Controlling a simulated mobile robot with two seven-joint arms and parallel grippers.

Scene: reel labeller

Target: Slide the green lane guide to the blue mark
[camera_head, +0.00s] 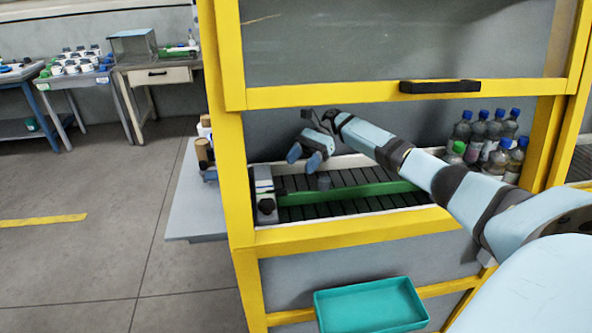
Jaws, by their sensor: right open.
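The green lane guide (350,193) is a long bar lying lengthwise over the dark roller conveyor (345,208), inside the yellow-framed machine. A small grey knob (323,182) stands up at its left part. My right gripper (302,159) is inside the machine, above the conveyor's far side and up and left of the knob. Its two blue fingertips are apart, with nothing between them, and it does not appear to touch the guide. I cannot clearly make out the blue mark. My left gripper is not in view.
A yellow frame (355,232) surrounds the opening, with a raised panel with a black handle (440,87) above. Several bottles (488,135) crowd the right end. A grey and white unit (264,194) stands at the conveyor's left end. A teal tray (370,306) sits below.

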